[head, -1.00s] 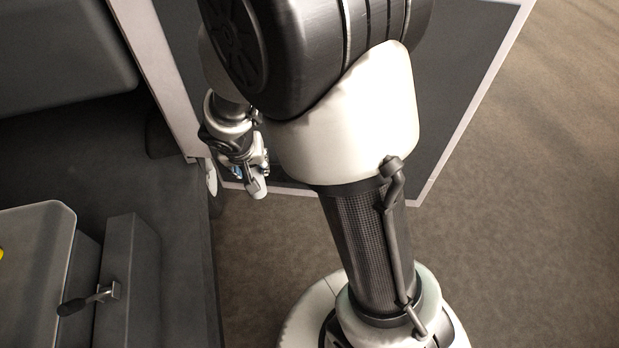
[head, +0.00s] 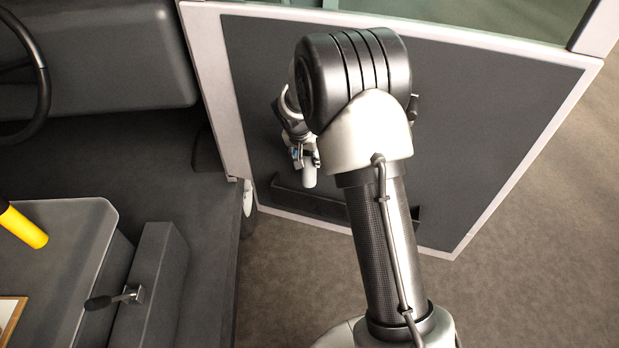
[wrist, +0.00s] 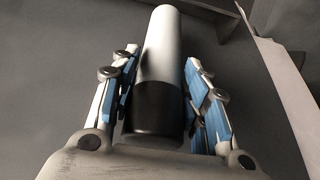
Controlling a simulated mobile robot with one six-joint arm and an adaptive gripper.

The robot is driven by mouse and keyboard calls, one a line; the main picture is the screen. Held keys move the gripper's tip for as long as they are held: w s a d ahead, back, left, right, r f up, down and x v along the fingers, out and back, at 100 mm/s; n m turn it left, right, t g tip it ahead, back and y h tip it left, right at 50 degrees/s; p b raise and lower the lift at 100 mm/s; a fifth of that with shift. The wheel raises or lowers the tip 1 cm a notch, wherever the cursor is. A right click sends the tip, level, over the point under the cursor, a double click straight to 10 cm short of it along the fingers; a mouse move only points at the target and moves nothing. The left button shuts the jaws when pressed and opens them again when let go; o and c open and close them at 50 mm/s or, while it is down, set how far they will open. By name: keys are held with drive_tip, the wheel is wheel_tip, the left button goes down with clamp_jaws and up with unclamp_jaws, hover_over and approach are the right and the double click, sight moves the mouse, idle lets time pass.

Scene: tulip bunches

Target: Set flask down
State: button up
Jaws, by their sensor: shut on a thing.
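The flask (wrist: 162,60) has a pale grey-white body and a black end. In the wrist view it lies lengthwise between the blue-padded fingers of my gripper (wrist: 161,72), which is shut on it. The black end is nearest my palm and the pale end points away. In the head view my gripper (head: 302,158) is small, beside my big arm joint, and the pale end of the flask (head: 310,175) hangs below it. The flask is in front of the dark door panel. I cannot tell how far it is from the panel.
An open vehicle door (head: 490,120) with a low dark pocket (head: 300,198) stands behind my arm. At left are a steering wheel (head: 42,85), a grey box (head: 85,225), a yellow cylinder (head: 22,227) and a lever (head: 115,298). Brown ground is clear at lower right.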

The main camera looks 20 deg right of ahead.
sight(309, 179)
drive_tip(key=x, duration=0.2)
drive_tip(key=b+x, duration=0.1)
drive_tip(key=x, duration=0.1)
drive_tip(key=s+b+x, duration=0.1)
drive_tip(key=x, duration=0.2)
drive_tip(key=shift+a+f, duration=0.35)
drive_tip(key=shift+f+b, duration=0.95)
drive_tip(key=shift+f, duration=1.4)
drive_tip(key=shift+f+b, duration=0.25)
drive_tip(key=shift+b, duration=0.05)
drive_tip(key=o, duration=1.2)
drive_tip(key=shift+r, duration=0.1)
